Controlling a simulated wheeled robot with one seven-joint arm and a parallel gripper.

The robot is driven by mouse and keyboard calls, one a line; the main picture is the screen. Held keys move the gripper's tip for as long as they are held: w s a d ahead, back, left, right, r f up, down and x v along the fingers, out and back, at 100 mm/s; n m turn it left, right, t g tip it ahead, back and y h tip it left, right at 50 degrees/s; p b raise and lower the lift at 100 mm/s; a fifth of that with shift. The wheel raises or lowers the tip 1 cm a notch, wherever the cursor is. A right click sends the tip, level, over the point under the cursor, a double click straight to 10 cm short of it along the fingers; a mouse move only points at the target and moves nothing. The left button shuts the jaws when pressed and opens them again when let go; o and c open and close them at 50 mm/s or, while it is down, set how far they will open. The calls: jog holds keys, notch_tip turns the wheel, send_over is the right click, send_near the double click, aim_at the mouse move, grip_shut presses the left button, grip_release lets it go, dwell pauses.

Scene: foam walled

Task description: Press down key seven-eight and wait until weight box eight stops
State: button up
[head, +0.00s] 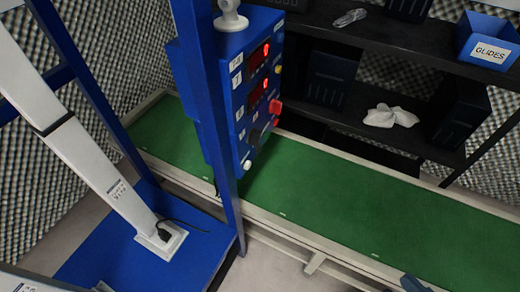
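A blue control panel (252,95) is fixed to a blue upright post, seen at a steep angle. It carries two lit red displays, an upper one (259,57) and a lower one (258,92). A red button (275,107) sticks out on its right side, and a white round knob (247,165) is near its lower edge. Small white labels sit beside the controls, too small to read. I cannot make out a key marked seven-eight or a weight box eight. My gripper is not in view.
A long green bench surface (370,205) runs behind and right of the post, mostly clear. A blue base plate (125,255) lies at lower left.

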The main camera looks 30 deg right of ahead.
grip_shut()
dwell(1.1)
